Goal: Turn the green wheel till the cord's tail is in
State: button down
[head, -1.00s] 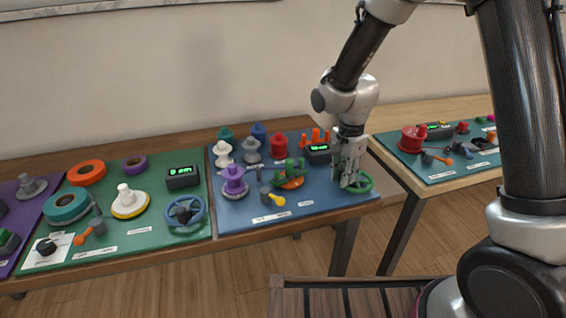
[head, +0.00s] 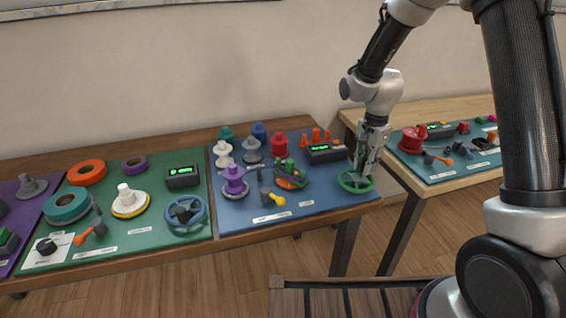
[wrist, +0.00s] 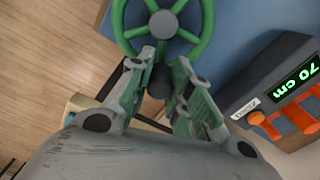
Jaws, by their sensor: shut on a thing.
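The green wheel (head: 355,181) lies flat at the right front of the blue board, and its spokes and hub show in the wrist view (wrist: 163,24). My gripper (head: 365,172) is at the wheel's back right rim. In the wrist view my gripper (wrist: 158,88) has its fingers on both sides of a dark knob (wrist: 158,80) at the wheel's rim and is shut on it. The braiding head (head: 290,175), with green, orange and purple parts, stands left of the wheel. I cannot make out the cord or its tail.
A black display box (head: 325,153) with lit green digits stands behind the wheel; orange pegs (wrist: 285,120) are beside it. Spools, including a purple one (head: 234,182), and a yellow-tipped lever (head: 272,197) are further left. The table's right edge is close to the wheel.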

aim_at(365, 190)
jog(key=s, duration=0.1)
jog(key=s+d, duration=0.1)
jog(key=s, duration=0.2)
jog(key=shift+s+d, duration=0.2)
jog(key=shift+d, duration=0.1)
jog(key=s+a, duration=0.2)
jog(key=s, duration=0.1)
jog(key=shift+s+a, duration=0.1)
jog(key=shift+s, duration=0.15)
jog(key=shift+s+a, duration=0.25)
jog(key=shift+a, duration=0.25)
jog(key=shift+a, duration=0.1)
